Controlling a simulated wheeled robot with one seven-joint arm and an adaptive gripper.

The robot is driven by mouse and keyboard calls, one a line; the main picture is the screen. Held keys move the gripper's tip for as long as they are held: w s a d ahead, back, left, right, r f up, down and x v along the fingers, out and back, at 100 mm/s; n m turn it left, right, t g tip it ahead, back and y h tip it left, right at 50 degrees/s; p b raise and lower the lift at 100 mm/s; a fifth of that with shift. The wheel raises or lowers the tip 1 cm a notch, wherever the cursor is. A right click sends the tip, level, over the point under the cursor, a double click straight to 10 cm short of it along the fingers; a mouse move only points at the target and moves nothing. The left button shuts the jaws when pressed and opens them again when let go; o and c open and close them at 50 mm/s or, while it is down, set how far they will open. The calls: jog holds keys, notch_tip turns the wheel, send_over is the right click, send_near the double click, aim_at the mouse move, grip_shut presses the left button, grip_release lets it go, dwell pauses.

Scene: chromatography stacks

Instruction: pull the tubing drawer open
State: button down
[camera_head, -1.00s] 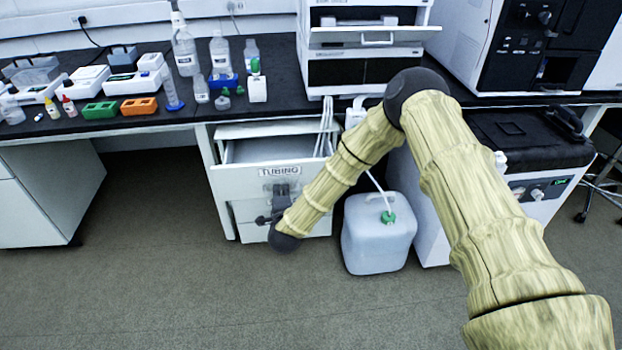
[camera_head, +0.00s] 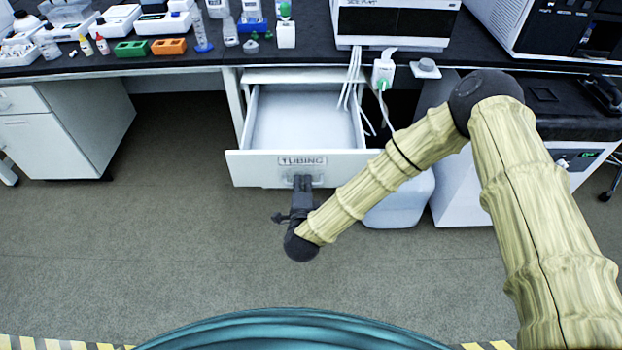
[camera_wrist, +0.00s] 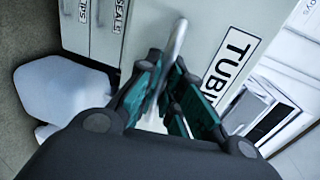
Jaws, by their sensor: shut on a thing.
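The tubing drawer (camera_head: 245,169) is a white drawer with a "TUBING" label on its front. It stands well out from under the bench, and its empty-looking white inside shows from above in the head view. My gripper (camera_head: 302,184) is at the drawer front just below the label. In the wrist view my gripper (camera_wrist: 165,95) has its teal-padded fingers on either side of the drawer's metal bar handle (camera_wrist: 177,45) and is shut on it. The drawer front also fills the upper middle of the wrist view (camera_wrist: 205,25).
A translucent jug (camera_head: 400,205) stands on the floor right of the drawer, partly behind my arm. White tubes (camera_head: 352,80) hang from the bench beside the drawer's right side. The dark bench top (camera_head: 180,62) carries several lab items. The floor in front is clear.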

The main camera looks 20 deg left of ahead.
jog(key=c, duration=1.6)
grip_release()
jog(key=shift+o, duration=0.2)
jog(key=v, duration=1.2)
